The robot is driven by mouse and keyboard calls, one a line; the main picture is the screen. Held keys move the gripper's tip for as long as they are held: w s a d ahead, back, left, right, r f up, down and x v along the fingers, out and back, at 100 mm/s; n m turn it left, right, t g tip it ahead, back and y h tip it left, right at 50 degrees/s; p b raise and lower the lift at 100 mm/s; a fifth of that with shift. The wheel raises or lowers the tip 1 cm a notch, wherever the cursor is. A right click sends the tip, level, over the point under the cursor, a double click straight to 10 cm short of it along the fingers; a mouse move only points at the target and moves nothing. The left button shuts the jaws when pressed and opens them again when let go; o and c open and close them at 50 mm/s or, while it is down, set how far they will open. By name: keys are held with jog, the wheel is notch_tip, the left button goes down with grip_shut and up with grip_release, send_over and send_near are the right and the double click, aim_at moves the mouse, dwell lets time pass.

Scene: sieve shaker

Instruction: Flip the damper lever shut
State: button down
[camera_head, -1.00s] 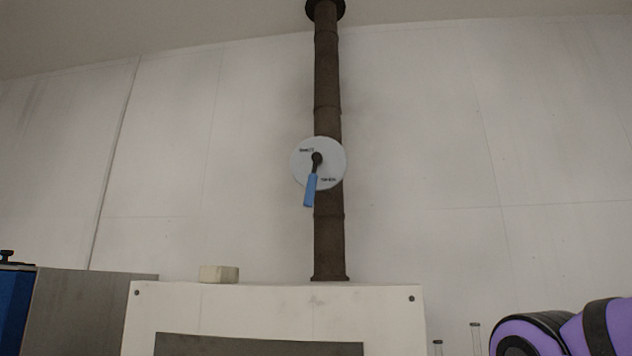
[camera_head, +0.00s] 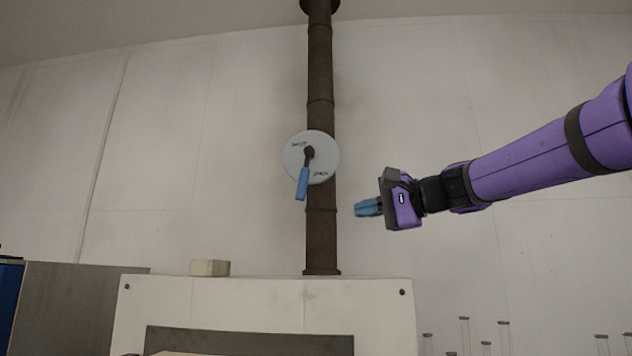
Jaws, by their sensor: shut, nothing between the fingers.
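The damper lever (camera_head: 303,183) has a dark pivot and a blue handle. It hangs down, tilted slightly left, from the middle of a round white dial (camera_head: 328,154). The dial is mounted on a dark vertical pipe (camera_head: 320,240). The dial has one dark label at upper left, which seems to read SHUT, and OPEN at lower right. The handle points to neither label exactly. My gripper (camera_head: 360,208) has blue fingertips, closed together and empty. It is right of the pipe, a little lower than the handle, pointing left, and apart from the lever.
The pipe rises from a white cabinet (camera_head: 380,315) with a dark panel in its front. A small pale block (camera_head: 210,268) sits on its top left. Several glass tubes (camera_head: 465,335) stand at lower right. The wall around the dial is clear.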

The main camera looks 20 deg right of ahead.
aim_at(307, 181)
jog(key=w+d+r+m+t+y, duration=0.1)
jog(key=w+d+r+t, duration=0.1)
jog(key=r, duration=0.5)
jog(key=shift+d+m+t, duration=0.3)
jog(key=shift+d, duration=0.25)
jog(key=shift+w+r, duration=0.1)
jog(key=shift+w, duration=0.05)
jog(key=x, duration=1.4)
jog(key=shift+a, duration=0.2)
